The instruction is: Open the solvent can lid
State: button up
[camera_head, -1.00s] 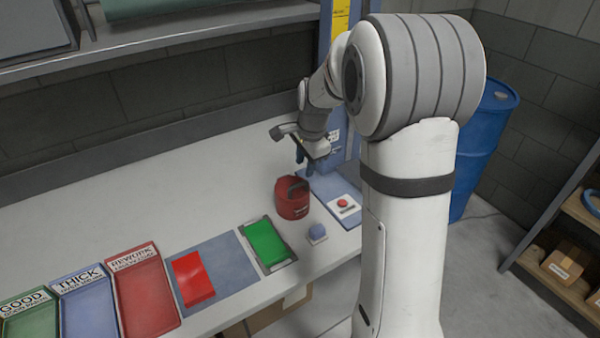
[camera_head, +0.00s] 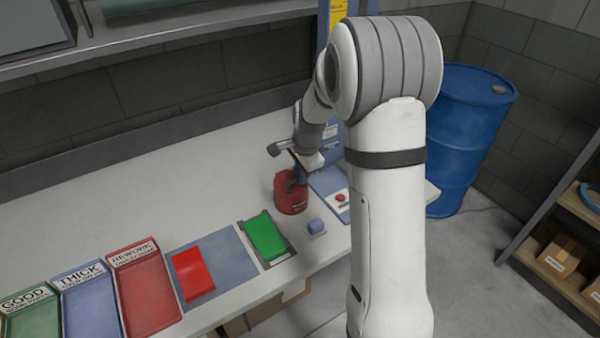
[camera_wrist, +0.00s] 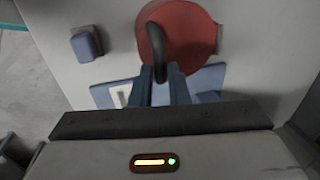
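The solvent can (camera_head: 290,204) is red and stands upright on the bench, right of the middle in the head view. In the wrist view its round red lid (camera_wrist: 200,38) shows from above, with a dark arched handle (camera_wrist: 160,40) across it. The lid looks down on the can. My gripper (camera_wrist: 162,72) is over the can, its two dark blue fingers on either side of the near end of the handle. The gap is narrow, and I cannot tell whether the fingers press on the handle. In the head view my gripper (camera_head: 296,182) partly hides the can's top.
A blue knob on a small base (camera_head: 316,227) and a panel with a red button (camera_head: 341,197) are near the can.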

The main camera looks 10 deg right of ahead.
grip_shut()
